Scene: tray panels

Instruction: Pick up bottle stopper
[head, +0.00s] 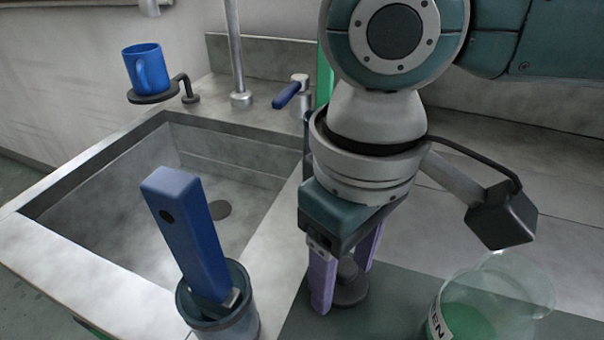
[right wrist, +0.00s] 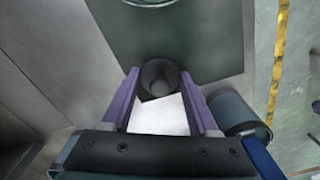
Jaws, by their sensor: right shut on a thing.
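The bottle stopper (head: 350,292) is a dark grey round piece, seen low between my right gripper's fingers in the head view. In the right wrist view the stopper (right wrist: 160,76) shows as a dark round shape between the fingertips. My right gripper (head: 340,280) has purple fingers pointing down, one on each side of the stopper, and is shut on it. The same gripper (right wrist: 162,84) shows from above in the right wrist view. The near finger hides part of the stopper in the head view. Whether the stopper touches the surface below is unclear. My left gripper is not in view.
A glass vessel with green contents (head: 470,315) stands to the right on the dark green mat (head: 395,290). A teal cup (head: 222,315) holding a blue block-shaped handle (head: 185,225) stands to the left. A sink (head: 130,190), tap (head: 236,60) and blue mug (head: 145,68) lie behind.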

